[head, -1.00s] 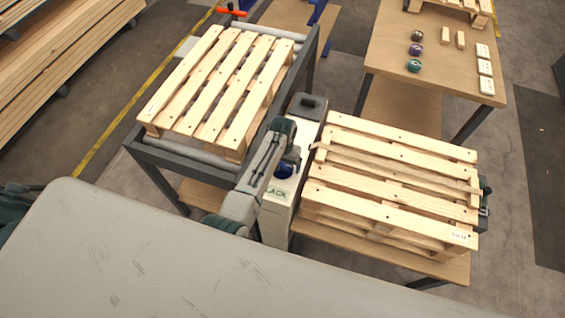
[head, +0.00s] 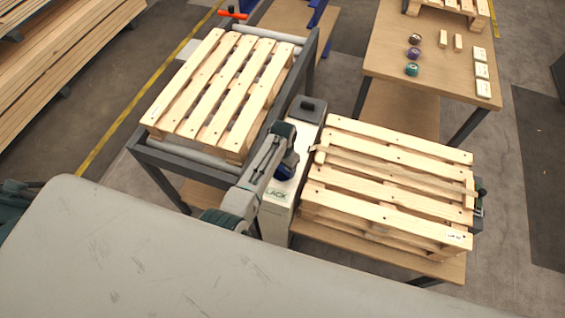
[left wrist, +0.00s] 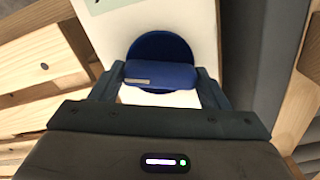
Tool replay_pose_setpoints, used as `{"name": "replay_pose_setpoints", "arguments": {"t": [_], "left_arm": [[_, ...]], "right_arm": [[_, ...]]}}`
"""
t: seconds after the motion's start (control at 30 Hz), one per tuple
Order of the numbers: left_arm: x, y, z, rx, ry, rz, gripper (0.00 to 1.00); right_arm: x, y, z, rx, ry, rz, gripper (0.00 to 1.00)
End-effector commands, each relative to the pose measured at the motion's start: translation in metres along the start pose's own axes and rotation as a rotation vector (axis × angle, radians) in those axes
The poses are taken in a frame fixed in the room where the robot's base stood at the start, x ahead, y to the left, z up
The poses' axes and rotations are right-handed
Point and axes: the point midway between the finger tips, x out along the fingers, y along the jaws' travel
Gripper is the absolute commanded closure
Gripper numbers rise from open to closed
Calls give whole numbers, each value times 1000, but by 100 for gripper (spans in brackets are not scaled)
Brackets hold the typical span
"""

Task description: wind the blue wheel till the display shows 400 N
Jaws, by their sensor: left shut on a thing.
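The blue wheel (head: 283,172) is on the pale upright housing between the two pallet stations, partly hidden by my left gripper in the head view. In the left wrist view the wheel (left wrist: 158,45) is a round blue disc with a raised bar grip across it. My left gripper (left wrist: 160,80) is shut on that bar, one finger at each end. In the head view the left gripper (head: 286,160) is over the wheel. My right gripper is out of view.
Another pallet (head: 220,90) lies on a roller frame to the left. A wooden table (head: 395,45) at the back right holds three coloured knobs, small blocks and white cards.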

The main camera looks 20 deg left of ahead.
Motion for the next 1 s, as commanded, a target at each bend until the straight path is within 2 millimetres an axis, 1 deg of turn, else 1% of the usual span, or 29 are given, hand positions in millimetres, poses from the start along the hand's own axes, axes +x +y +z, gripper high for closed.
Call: {"name": "replay_pose_setpoints", "arguments": {"t": [0.03,0.2,0.6,0.8,1.0], "left_arm": [[-4,0,0,42,-1,0,54],[-4,0,0,205,0,0,54],[-2,0,0,533,0,1,54],[-2,0,-1,635,2,0,54],[-1,0,-1,690,2,0,54]], "right_arm": [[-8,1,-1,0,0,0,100],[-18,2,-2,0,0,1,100],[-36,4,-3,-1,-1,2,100],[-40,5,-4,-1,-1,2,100],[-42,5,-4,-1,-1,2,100]]}}
